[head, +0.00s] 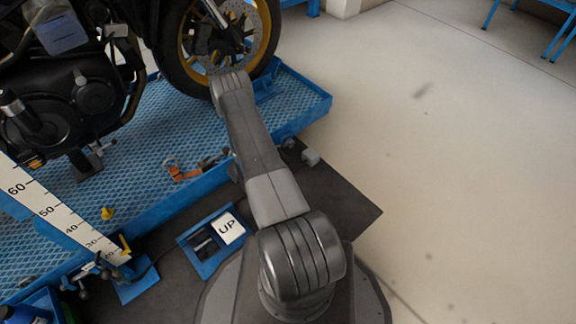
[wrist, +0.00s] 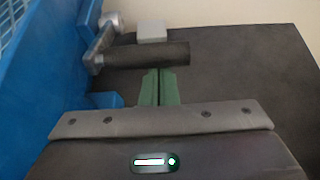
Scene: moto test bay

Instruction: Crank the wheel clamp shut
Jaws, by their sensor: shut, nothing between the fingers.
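In the wrist view a crank shows by the blue lift's side: a grey metal arm (wrist: 103,42) runs from a round hub (wrist: 114,20) to a dark cylindrical handle (wrist: 145,55). The handle lies across the picture. My gripper (wrist: 160,74) is shut and empty, its green fingers together. The tips are at the handle's lower edge in the picture; I cannot tell if they touch it. In the head view my arm hides the gripper and most of the crank. The front wheel (head: 178,72) stands on the lift; the clamp's jaws are not clearly visible.
The blue lift platform (head: 150,160) carries the motorcycle (head: 75,95). A small grey block (head: 310,157) sits beside it and also shows behind the handle in the wrist view (wrist: 152,32). A blue pedal box marked UP (head: 229,228) is on the dark mat. Open floor lies right.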

